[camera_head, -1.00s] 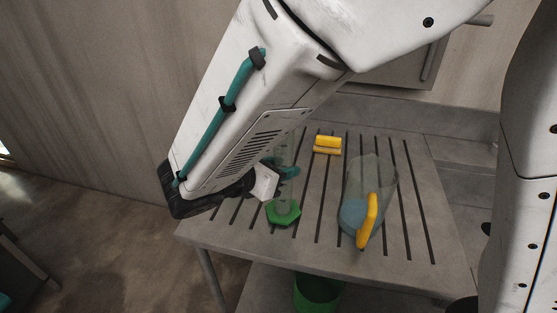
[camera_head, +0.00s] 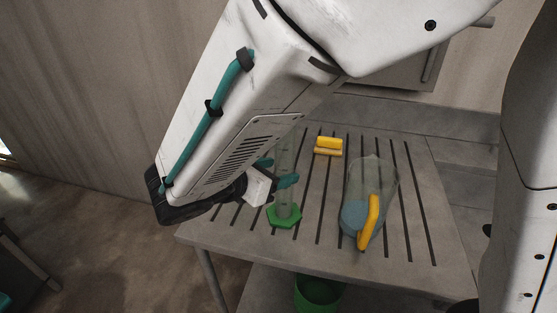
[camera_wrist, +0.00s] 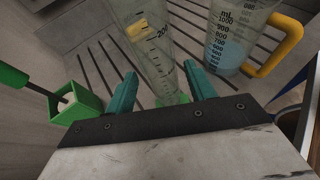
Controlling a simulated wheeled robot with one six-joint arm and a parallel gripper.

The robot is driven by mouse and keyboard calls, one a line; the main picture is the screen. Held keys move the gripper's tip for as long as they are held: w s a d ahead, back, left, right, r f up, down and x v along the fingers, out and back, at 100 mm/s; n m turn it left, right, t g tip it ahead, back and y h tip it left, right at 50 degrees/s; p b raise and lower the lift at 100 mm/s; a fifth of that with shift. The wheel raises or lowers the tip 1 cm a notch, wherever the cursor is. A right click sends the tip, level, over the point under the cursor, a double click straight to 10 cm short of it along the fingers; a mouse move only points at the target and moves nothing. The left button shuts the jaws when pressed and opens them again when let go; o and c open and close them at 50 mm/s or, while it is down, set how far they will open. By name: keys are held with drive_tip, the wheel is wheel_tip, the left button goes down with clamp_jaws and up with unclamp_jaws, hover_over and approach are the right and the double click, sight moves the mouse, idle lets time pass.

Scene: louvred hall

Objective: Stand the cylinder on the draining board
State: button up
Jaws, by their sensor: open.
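The cylinder (camera_head: 285,160) is clear and tall with a green hexagonal base (camera_head: 285,216). It stands upright on the slatted grey draining board (camera_head: 325,255), near its left front part. My gripper (camera_head: 276,172) is open beside the cylinder, coming from the left, with teal fingers at mid-height. In the wrist view the clear tube (camera_wrist: 150,50) shows between and beyond the two spread fingers (camera_wrist: 160,82), with its graduation marks visible. Whether a finger still touches the glass cannot be told. My arm hides part of the board's left side.
A clear jug (camera_head: 378,172) with a yellow handle and bluish liquid stands right of the cylinder. A yellow sponge (camera_head: 329,145) lies behind. A green bin (camera_head: 318,292) is under the board. A green square holder (camera_wrist: 75,103) shows at left in the wrist view.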

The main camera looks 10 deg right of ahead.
drive_tip(key=v, duration=1)
